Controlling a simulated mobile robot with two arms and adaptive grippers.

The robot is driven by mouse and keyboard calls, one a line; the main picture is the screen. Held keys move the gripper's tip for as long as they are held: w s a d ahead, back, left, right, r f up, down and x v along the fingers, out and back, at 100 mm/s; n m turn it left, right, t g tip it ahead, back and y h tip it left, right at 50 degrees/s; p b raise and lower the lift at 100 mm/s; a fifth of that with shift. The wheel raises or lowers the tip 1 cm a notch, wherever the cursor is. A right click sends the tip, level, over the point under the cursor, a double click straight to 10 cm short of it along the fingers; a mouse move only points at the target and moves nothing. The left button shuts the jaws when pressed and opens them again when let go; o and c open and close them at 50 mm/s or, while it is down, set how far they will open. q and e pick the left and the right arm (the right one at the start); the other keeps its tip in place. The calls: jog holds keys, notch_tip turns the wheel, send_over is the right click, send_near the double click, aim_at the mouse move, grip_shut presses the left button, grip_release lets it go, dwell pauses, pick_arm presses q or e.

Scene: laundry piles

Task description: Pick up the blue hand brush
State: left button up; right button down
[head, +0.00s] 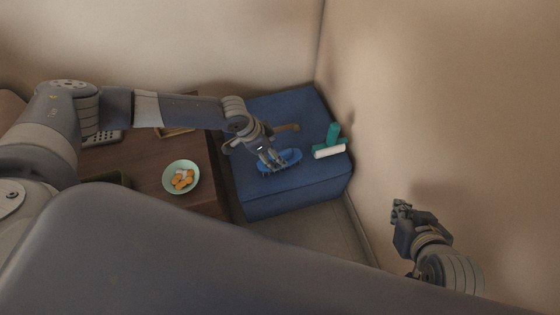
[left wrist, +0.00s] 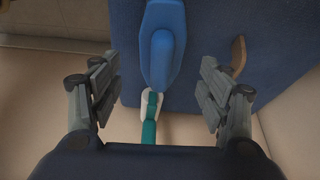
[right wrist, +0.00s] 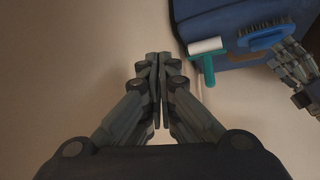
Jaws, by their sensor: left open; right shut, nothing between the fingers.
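The blue hand brush (head: 289,161) lies on the blue cushioned seat (head: 292,198). My left gripper (head: 268,160) is open right over the brush and hides part of it in the head view. In the left wrist view the brush (left wrist: 161,45) lies between the two spread fingers (left wrist: 160,85), with space on both sides. The right wrist view shows the brush's dark bristles (right wrist: 266,32) and my left fingers (right wrist: 295,65) beside it. My right gripper (head: 402,210) is shut and empty, away from the seat near the wall; its fingertips (right wrist: 158,58) meet.
A teal and white lint roller (head: 329,152) lies on the seat near the wall, right of the brush. A brown wooden item (head: 287,127) lies behind the brush. A wooden table (head: 147,170) at the left holds a green bowl (head: 168,187) of orange pieces.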

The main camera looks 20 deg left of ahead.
pick_arm(q)
jog(key=shift+w+d+f, duration=0.15)
jog(key=shift+d+f, duration=0.05)
jog(key=shift+f, duration=0.35)
jog(key=b+x, duration=0.2)
jog(key=x, duration=0.2)
jog(key=shift+w+d+f+b, duration=0.15)
jog(key=shift+w+f+b, duration=0.05)
jog(key=shift+b, duration=0.2)
jog(key=shift+f, duration=0.1)
pick_arm(e)
jog(key=w+a+r+t+y, duration=0.2)
jog(key=w+a+r+t, duration=0.2)
jog(key=w+r+t, duration=0.4)
notch_tip(320, 180, up, 4)
jog(key=shift+w+f, duration=0.1)
jog(key=shift+w, duration=0.2)
pick_arm(q)
jog(key=shift+c, duration=0.6)
jog(key=c, duration=1.1)
